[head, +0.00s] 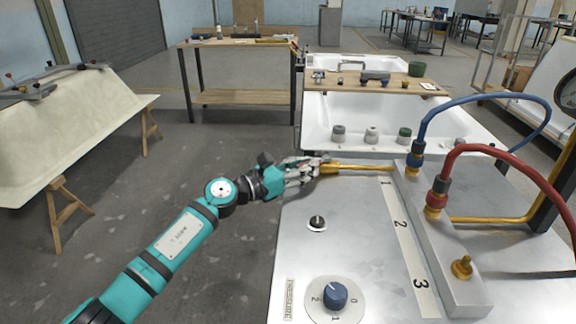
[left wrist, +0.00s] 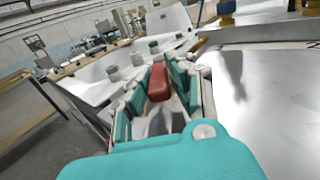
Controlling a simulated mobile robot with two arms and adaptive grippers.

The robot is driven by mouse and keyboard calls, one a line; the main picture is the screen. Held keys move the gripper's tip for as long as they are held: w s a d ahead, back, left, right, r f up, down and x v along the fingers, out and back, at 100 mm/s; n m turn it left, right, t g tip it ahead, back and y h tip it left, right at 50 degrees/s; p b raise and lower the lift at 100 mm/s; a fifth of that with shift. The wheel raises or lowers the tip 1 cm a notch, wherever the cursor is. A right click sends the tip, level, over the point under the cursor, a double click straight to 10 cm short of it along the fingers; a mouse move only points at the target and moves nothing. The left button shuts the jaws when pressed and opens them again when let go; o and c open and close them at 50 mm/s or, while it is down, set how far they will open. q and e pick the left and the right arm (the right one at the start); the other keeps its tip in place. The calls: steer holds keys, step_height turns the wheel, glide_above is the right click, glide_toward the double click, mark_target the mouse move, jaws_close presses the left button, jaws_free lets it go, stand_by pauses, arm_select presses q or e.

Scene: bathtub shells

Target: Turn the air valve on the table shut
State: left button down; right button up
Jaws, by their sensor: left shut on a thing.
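The air valve sits at the left end of a brass pipe (head: 358,168) on the steel table (head: 340,250), by the table's far left edge. My left gripper (head: 312,168) reaches over that edge to the pipe's end. In the left wrist view its teal fingers are shut on the red valve handle (left wrist: 158,82), one finger on each side. The gripper hides most of the handle and valve body in the head view, so I cannot tell the handle's angle to the pipe. My right gripper is in neither view.
A metal manifold (head: 425,215) carries a blue hose (head: 422,128) and a red hose (head: 444,165). A blue pressure knob (head: 335,296) and a small black knob (head: 317,223) are on the near table. White tubs (head: 450,120) stand behind. Open floor lies left.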

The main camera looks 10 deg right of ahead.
arm_select(q)
steer(key=c, duration=1.2)
jaws_free()
steer(key=v, duration=1.2)
